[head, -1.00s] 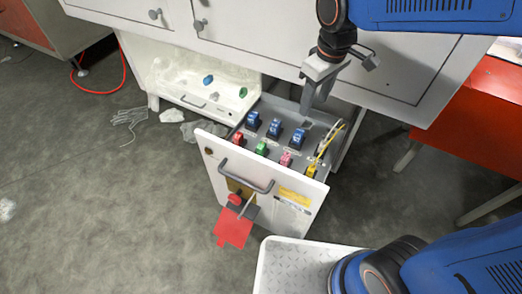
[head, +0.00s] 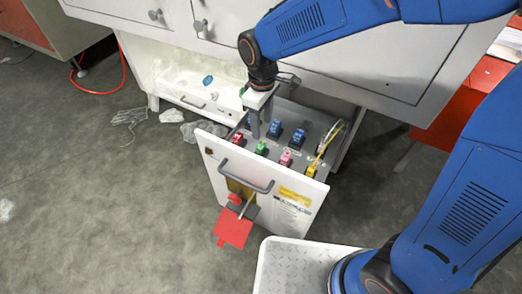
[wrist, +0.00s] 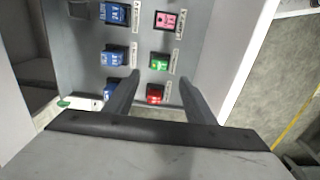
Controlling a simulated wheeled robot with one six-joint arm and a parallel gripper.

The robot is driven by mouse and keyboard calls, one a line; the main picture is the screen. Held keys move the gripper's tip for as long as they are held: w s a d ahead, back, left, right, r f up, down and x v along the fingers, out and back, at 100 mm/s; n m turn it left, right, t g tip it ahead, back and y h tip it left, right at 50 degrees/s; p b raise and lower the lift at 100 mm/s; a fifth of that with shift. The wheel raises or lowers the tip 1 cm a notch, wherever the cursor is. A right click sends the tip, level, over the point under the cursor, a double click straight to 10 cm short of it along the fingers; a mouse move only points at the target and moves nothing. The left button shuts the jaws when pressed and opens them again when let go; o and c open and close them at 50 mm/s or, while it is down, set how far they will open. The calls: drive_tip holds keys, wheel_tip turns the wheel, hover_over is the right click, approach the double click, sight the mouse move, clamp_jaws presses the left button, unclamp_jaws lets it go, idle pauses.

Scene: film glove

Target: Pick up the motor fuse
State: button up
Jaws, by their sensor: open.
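An open drawer (head: 224,185) holds several coloured fuses in rows. The labels are too small to read, so I cannot tell which is the motor fuse. Blue fuses (head: 298,136) form the back row; a red fuse (head: 238,139), green fuse (head: 261,147), pink fuse (head: 285,158) and yellow fuse (head: 311,169) are in front. My gripper (head: 255,132) is open and empty over the drawer's left end. In the wrist view, the red fuse (wrist: 155,95) shows between my fingers (wrist: 158,76), with the green fuse (wrist: 159,62) just beyond. My gripper partly hides the left blue fuse.
The drawer front has a handle (head: 247,184) and a red tag (head: 233,227) hanging from it. A white cabinet (head: 215,42) overhangs the back. An open compartment (head: 185,90) at left holds a loose blue piece (head: 208,80). Yellow wires rise at the drawer's right.

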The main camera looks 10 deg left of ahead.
sight(261, 145)
wheel_tip(261, 145, down, 11)
drive_tip(key=shift+w+a+f, duration=0.1)
drive_tip(key=shift+a+f, duration=0.05)
drive_tip(key=shift+f, duration=0.05)
idle(0.5)
drive_tip(key=shift+c, duration=0.6)
drive_tip(key=c, duration=1)
drive_tip(key=shift+c, duration=0.2)
